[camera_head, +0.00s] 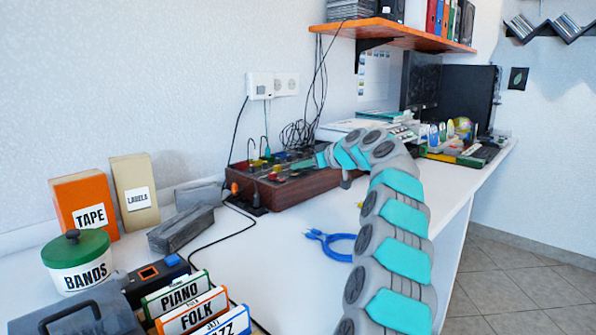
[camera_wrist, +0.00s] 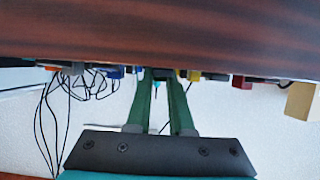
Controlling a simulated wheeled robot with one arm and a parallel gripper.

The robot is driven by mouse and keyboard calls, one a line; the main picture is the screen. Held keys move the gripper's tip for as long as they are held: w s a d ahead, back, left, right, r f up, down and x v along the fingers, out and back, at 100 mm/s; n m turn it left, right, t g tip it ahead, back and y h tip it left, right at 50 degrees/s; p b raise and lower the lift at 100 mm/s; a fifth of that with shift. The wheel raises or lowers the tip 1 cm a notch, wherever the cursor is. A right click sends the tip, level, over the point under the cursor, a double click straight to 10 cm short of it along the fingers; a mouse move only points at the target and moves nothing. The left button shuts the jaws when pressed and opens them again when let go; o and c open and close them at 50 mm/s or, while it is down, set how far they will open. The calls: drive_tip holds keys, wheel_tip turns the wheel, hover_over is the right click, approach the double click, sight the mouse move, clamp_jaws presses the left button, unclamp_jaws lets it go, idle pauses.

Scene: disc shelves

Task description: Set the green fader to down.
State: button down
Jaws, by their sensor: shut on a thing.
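The wooden box with the faders (camera_head: 305,189) stands on the white counter against the wall. In the wrist view its brown side (camera_wrist: 160,35) fills the top of the picture, which appears upside down. My gripper (camera_head: 312,161) reaches over the box from the right. In the wrist view my gripper (camera_wrist: 160,77) has its long green fingers converging at the box's edge, shut on a small piece among the caps. I take this piece for the green fader; its colour and position along its slot are hidden by the fingertips. A blue cap (camera_wrist: 115,72) and a yellow cap (camera_wrist: 195,75) flank the fingertips.
Black plugs and cables sit at the box's left end. A blue cable (camera_head: 340,245) lies in front of the box. A grey case (camera_head: 181,228), a BANDS jar (camera_head: 78,262) and labelled dividers (camera_head: 192,312) stand at left. An orange shelf (camera_head: 400,36) hangs above.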

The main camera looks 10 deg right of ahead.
drive_tip(key=shift+s+d, duration=0.2)
drive_tip(key=shift+s, duration=0.05)
drive_tip(key=c, duration=0.8)
unclamp_jaws()
drive_tip(key=b+v, duration=0.1)
drive_tip(key=v, duration=0.6)
drive_tip(key=shift+s+d+r, duration=0.2)
drive_tip(key=shift+s, duration=0.15)
